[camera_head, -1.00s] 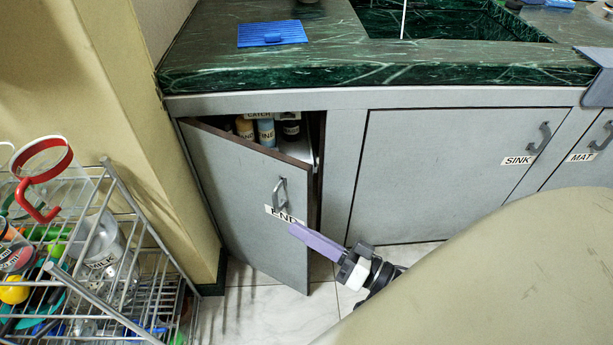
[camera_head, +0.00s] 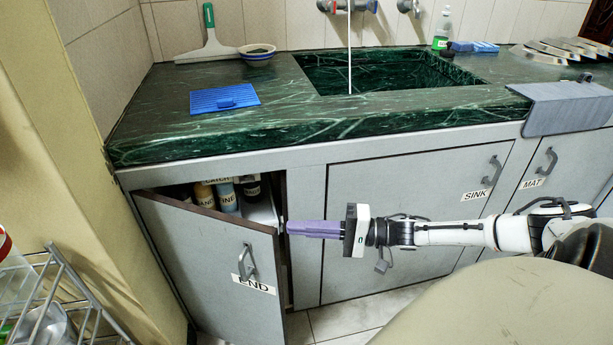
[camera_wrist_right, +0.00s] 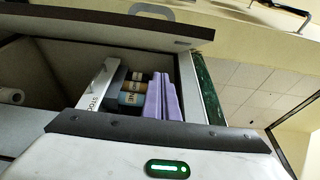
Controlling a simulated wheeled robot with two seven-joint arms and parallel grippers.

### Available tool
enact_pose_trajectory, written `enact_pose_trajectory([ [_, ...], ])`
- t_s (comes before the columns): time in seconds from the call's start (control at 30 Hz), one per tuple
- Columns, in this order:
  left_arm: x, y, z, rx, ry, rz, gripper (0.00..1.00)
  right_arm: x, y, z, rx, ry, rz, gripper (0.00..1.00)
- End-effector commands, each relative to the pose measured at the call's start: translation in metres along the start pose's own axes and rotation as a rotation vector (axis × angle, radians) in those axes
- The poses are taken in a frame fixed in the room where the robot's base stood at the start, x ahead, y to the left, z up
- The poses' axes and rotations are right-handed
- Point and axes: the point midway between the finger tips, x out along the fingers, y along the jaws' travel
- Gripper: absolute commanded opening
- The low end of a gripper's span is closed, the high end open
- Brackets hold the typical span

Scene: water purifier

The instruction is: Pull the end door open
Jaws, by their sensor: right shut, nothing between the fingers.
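The end door (camera_head: 212,262) stands partly open, hinged at its left, with its free right edge swung out from the cabinet. It carries a grey handle (camera_head: 247,263) and an END label. My right gripper (camera_head: 290,228) is shut and empty, reaching in from the right. Its purple fingertips are at the gap beside the door's free edge; I cannot tell if they touch it. In the right wrist view the fingers (camera_wrist_right: 166,100) point into the cabinet opening, with the door (camera_wrist_right: 110,24) across the top. My left gripper is out of view.
Bottles (camera_head: 226,195) stand inside the cabinet. The closed SINK door (camera_head: 400,220) and MAT door (camera_head: 535,180) are to the right, under the green marble counter (camera_head: 300,130). A wire rack (camera_head: 60,300) stands at lower left, near the end door.

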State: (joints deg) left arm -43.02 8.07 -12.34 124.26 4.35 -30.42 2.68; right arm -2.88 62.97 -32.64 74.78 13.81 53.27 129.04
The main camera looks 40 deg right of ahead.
Motion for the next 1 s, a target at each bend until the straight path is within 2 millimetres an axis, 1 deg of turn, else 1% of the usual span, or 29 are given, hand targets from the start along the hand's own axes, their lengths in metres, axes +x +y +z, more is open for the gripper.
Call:
enact_pose_trajectory([
  [0.03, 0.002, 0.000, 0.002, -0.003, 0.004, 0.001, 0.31, 0.013, 0.000, 0.000, -0.001, -0.001, -0.008, 0.00],
  [0.1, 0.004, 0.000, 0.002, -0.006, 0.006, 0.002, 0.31, 0.027, 0.001, 0.000, -0.001, -0.001, -0.006, 0.00],
  [0.3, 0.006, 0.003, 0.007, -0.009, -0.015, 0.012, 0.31, 0.063, 0.000, 0.001, -0.002, -0.001, -0.005, 0.00],
  [0.4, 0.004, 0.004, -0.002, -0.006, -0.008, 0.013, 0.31, 0.063, 0.001, 0.018, 0.005, -0.003, 0.001, 0.00],
  [0.6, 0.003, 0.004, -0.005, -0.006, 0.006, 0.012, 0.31, 0.067, 0.000, 0.036, 0.001, -0.001, 0.000, 0.00],
  [0.7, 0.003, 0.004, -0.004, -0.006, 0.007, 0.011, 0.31, 0.068, 0.000, 0.039, 0.000, 0.000, 0.000, 0.00],
  [1.0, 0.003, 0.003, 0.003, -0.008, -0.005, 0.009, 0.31, 0.069, 0.000, 0.040, -0.001, 0.000, 0.000, 0.00],
])
